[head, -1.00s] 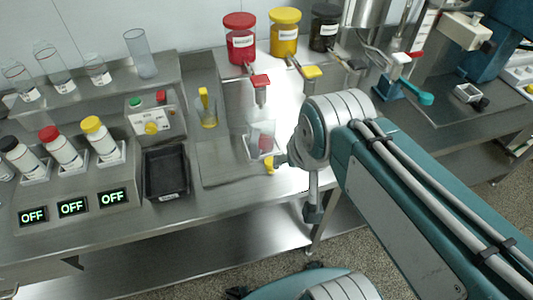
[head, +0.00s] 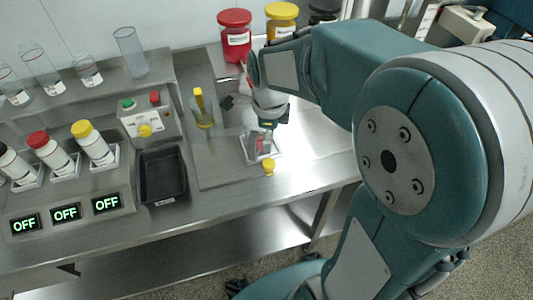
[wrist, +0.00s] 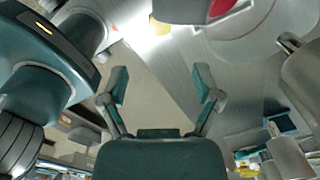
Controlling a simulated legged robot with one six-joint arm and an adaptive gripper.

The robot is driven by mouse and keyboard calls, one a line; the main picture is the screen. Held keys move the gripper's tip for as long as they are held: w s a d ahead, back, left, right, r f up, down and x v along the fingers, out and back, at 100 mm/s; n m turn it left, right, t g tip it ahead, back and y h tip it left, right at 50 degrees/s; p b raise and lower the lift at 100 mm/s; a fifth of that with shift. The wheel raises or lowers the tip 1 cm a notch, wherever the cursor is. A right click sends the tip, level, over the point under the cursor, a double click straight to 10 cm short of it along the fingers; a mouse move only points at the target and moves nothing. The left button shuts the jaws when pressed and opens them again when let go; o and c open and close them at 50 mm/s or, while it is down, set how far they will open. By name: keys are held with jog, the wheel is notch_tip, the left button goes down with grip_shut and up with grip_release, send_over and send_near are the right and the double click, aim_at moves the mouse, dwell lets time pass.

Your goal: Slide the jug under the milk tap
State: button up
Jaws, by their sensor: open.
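A clear container (head: 249,120), possibly the jug, stands on the bench in the head view, partly hidden by my wrist. A small pale tray (head: 276,153) with a red piece is just below it, with a yellow knob (head: 268,167) at its front. Another clear vessel (head: 204,118) with a yellow handle or stick stands to the left. I cannot tell for sure which is the jug. My gripper (wrist: 163,90) is open and empty in the wrist view, its two fingers spread. The taps are hidden behind my arm in the head view.
Red (head: 235,38) and yellow (head: 281,18) lidded jars stand at the back. A black tray (head: 162,176), a button box (head: 149,122) and capped bottles (head: 93,145) stand left. The bench right of the pale tray looks clear. My arm covers the right side.

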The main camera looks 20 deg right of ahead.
aim_at(269, 163)
notch_tip(269, 163, down, 11)
jog(key=shift+w, duration=0.1)
dwell(0.4)
grip_shut()
